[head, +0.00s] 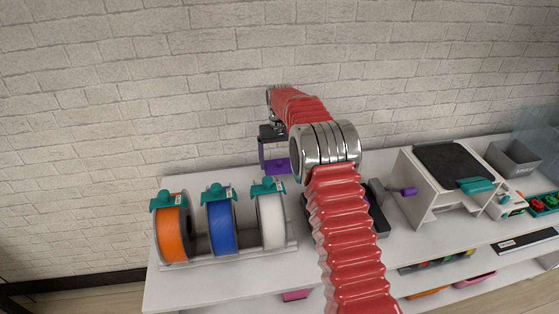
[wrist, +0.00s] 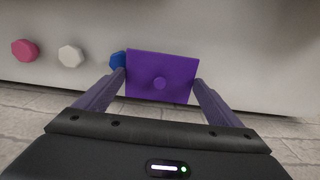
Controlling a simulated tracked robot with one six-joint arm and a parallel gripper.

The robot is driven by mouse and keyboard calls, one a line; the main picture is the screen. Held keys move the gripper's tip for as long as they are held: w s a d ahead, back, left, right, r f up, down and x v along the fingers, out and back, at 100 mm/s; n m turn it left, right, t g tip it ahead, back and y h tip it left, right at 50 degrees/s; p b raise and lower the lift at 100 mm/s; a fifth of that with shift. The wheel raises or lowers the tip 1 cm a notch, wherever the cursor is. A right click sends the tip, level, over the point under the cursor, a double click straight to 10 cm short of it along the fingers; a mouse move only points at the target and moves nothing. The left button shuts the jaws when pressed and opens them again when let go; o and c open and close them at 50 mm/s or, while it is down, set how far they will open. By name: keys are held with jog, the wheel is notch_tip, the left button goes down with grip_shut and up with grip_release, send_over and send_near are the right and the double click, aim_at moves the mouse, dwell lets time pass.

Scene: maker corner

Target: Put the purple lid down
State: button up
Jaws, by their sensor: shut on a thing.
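In the head view the purple lid (head: 276,166) hangs below my gripper (head: 274,158), near the back edge of the white bench, behind the spools. It looks held above the surface, though the gap is hard to judge. My red arm hides part of the bench to the right of it.
Orange (head: 173,232), blue (head: 221,228) and white (head: 271,220) spools with teal clips stand on a rack at the left. A white machine (head: 438,195) with a dark top and a grey bin (head: 514,158) stand at the right. The brick wall is close behind.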

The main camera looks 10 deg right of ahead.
aim_at(279, 162)
jog(key=shift+f, duration=0.5)
jog(key=o, duration=0.8)
jog(key=shift+o, duration=0.2)
jog(key=shift+r, duration=0.1)
notch_tip(279, 162, up, 13)
dwell(0.7)
